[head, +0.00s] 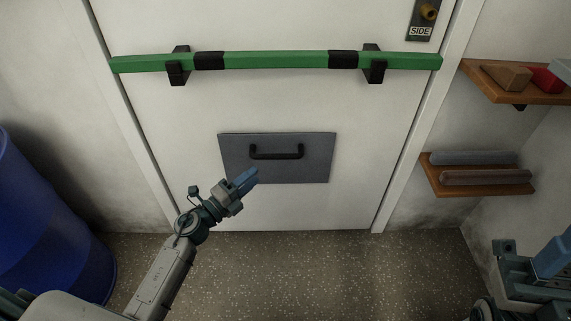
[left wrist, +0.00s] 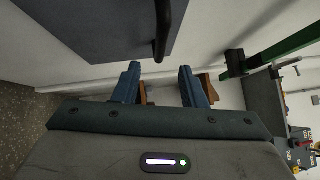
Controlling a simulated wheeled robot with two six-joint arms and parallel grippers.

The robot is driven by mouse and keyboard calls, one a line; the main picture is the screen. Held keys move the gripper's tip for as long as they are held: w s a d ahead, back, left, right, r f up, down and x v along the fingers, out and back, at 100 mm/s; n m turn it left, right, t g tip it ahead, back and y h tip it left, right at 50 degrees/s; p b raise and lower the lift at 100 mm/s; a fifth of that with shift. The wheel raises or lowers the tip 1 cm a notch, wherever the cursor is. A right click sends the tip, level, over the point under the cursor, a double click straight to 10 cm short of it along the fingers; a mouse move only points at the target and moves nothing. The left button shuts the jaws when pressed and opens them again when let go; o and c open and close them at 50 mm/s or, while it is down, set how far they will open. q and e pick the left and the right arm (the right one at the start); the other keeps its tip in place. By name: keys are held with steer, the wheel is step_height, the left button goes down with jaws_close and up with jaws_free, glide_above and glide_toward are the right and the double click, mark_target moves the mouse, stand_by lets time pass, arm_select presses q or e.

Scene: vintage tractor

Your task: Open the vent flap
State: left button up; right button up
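The vent flap (head: 230,158) is a flat grey panel low on the white door, with a black bar handle (head: 276,155) across its upper middle. The flap looks closed against the door. In the left wrist view, the flap (left wrist: 90,30) fills the upper left and the handle (left wrist: 163,25) reaches down to just beyond the gap between my fingertips. My left gripper (head: 250,176) is open and empty, below and left of the handle, and its spread blue fingers (left wrist: 159,72) appear apart from it. My right gripper (head: 553,258) is partly in view at the lower right, far from the flap.
A green bar (head: 270,61) crosses the door above the flap in black brackets. A blue barrel (head: 50,225) stands at the left. Wooden shelves (head: 470,187) with several blocks and rods are on the right wall. The speckled floor before the door is clear.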

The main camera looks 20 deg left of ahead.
mark_target(277, 157)
arm_select(q)
steer(key=x, duration=1)
steer(key=shift+w+d, duration=0.25)
steer(key=shift+w, duration=0.05)
jaws_close()
